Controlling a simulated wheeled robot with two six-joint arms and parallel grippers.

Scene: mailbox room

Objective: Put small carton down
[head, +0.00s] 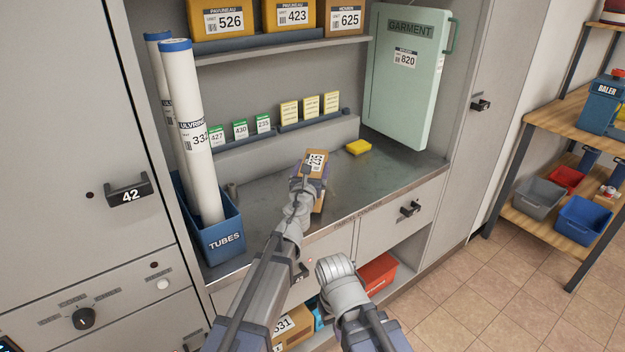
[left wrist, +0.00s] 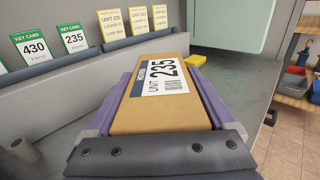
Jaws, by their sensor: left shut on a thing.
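The small brown carton (head: 316,160) has a white label reading 235; it also shows large in the left wrist view (left wrist: 135,115). My left gripper (head: 309,178) is shut on it, with purple-grey fingers (left wrist: 160,100) along both sides. The carton is over the dark metal counter (head: 262,196) and looks tilted in the head view. Whether its underside touches the counter is hidden. My right gripper (head: 336,268) is low in front of the drawers; its jaws cannot be made out.
A yellow block (head: 358,147) lies on the counter to the right. Key cards (head: 240,130) and yellow cards (head: 310,105) stand on the back ledge. A blue TUBES bin (head: 222,241) with rolls is at the left. A green GARMENT case (head: 408,80) stands at the right.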

